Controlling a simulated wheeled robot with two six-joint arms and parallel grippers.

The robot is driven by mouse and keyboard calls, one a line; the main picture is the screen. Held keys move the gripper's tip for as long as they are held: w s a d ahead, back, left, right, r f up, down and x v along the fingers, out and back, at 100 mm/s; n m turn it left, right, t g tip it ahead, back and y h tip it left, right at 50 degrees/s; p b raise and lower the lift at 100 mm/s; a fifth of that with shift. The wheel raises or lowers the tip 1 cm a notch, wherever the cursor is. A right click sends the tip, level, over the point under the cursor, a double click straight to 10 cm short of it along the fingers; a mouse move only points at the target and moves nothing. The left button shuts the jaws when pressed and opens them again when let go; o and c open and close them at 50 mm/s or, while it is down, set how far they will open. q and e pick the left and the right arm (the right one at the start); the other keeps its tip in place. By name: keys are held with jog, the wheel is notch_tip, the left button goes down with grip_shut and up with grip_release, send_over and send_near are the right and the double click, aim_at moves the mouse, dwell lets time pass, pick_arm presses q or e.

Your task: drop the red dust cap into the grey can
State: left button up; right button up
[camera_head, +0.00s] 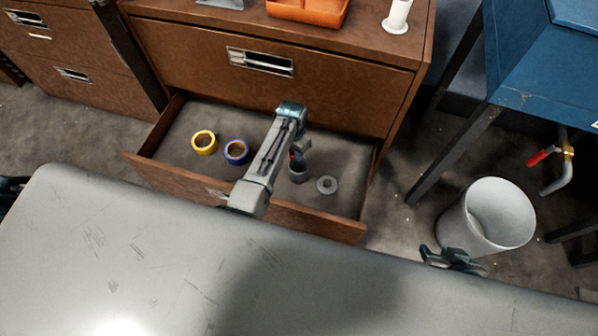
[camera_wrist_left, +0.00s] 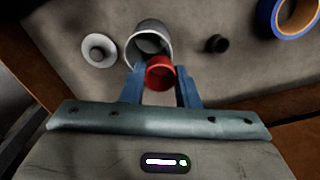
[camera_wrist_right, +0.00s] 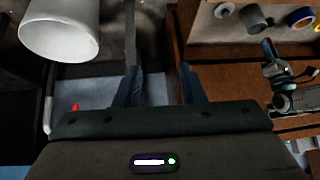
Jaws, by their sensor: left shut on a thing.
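The red dust cap (camera_wrist_left: 160,73) is between the fingertips of my left gripper (camera_wrist_left: 160,84), which is shut on it. In the head view my left gripper (camera_head: 299,150) reaches down into the open drawer, with a bit of the cap showing. The grey can (camera_head: 298,176) stands in the drawer just below it. In the left wrist view the can (camera_wrist_left: 150,30) shows its open mouth, and the cap overlaps its near edge. I cannot tell the height between them. My right gripper (camera_head: 452,257) is open and empty, near the bin; its fingers also show in the right wrist view (camera_wrist_right: 160,85).
The drawer (camera_head: 345,228) also holds a yellow tape roll (camera_head: 204,142), a blue tape roll (camera_head: 237,152), a grey ring-shaped disc (camera_head: 327,185) and a small black piece (camera_wrist_left: 217,43). A white bin (camera_head: 455,215) stands on the floor at the right.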

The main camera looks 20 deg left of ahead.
pick_arm(q)
jog(key=o, duration=1)
notch_tip(320, 180, up, 11)
jog(key=p, duration=0.2)
jog(key=shift+p, duration=0.35)
pick_arm(e)
jog(key=shift+s+d+r+g+h, duration=0.5)
jog(key=shift+s+d+r+g, duration=0.45)
jog(key=shift+d+r+g, duration=0.2)
pick_arm(q)
jog(key=shift+f, duration=0.15)
